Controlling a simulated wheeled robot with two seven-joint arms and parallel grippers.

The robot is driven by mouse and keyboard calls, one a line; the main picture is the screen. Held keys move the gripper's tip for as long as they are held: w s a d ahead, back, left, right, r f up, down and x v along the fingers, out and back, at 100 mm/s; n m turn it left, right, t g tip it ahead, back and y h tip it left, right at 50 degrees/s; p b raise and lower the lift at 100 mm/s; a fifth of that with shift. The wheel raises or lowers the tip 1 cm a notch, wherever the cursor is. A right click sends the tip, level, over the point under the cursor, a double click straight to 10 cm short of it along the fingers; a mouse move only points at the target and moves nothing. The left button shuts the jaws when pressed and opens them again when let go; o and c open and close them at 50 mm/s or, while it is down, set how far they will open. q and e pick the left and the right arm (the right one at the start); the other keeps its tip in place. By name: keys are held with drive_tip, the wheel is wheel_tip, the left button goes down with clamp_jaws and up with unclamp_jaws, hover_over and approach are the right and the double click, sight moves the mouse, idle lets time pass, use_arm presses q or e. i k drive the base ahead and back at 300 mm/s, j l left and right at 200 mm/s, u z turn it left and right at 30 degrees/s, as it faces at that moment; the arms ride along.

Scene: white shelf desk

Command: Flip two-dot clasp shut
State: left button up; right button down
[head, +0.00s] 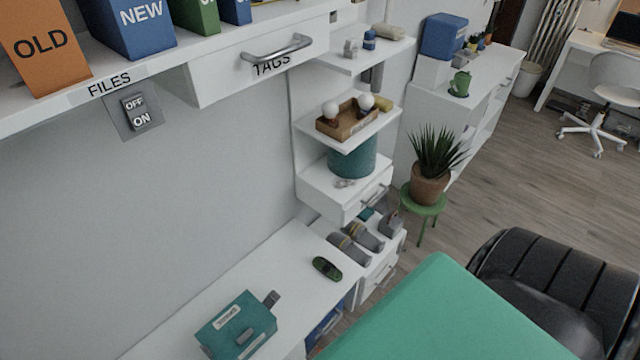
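A teal case (232,326) with a white label lies on the white desk at the lower left. A grey latch-like piece (271,299) sticks out past its right end. Another small grey piece (244,337) sits on the case's near part. Either piece may be a clasp; I cannot make out dots on them, or whether either is open or shut. Neither of my grippers is in view, and nothing is touching the case.
A dark green handheld object (327,268) lies on the desk (262,270) right of the case. A shelf with binders and a drawer (262,70) overhangs at upper left. A green surface (440,315) and black chair (560,285) fill the lower right.

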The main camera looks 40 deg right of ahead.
sight(272, 298)
drive_tip(key=l+z, duration=0.25)
drive_tip(key=l, duration=0.65)
drive_tip(key=i+l, duration=0.1)
drive_tip(key=l, duration=0.35)
drive_tip(key=i+l, duration=0.15)
drive_tip(key=l, duration=0.3)
